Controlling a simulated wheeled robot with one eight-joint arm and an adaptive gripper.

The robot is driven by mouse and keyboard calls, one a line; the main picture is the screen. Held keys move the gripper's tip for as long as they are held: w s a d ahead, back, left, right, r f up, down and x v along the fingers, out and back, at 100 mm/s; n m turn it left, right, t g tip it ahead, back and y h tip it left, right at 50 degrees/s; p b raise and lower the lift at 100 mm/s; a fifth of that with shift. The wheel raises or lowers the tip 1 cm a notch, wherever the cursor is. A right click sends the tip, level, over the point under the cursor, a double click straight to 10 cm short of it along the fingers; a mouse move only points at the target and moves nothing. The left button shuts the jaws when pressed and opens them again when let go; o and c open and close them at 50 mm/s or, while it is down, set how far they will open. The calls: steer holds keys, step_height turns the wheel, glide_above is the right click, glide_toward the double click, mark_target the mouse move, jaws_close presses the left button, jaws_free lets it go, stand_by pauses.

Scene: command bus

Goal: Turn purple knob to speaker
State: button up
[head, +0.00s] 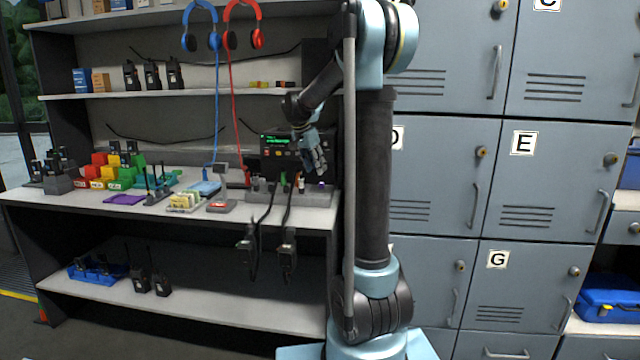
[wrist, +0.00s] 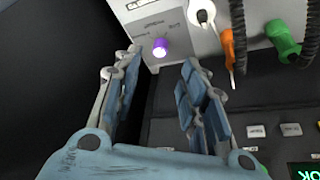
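The purple knob (wrist: 160,47) is on the light grey panel of a desk unit, near its corner, with small markings around it too small to read. It also shows as a small purple spot in the head view (head: 321,185). My gripper (wrist: 162,60) is open, its two blue-padded fingers apart, with the knob seen in the gap between the fingertips. Nothing is held. I cannot tell how far the tips are from the knob. In the head view, my gripper (head: 316,163) points down above the right end of the bench.
A black radio unit (head: 280,150) with a green display stands behind. Grey lockers (head: 440,165) stand to the right.

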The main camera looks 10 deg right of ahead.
mark_target(321, 183)
steer(key=x, duration=0.7)
steer(key=shift+d+f, duration=0.15)
jaws_close()
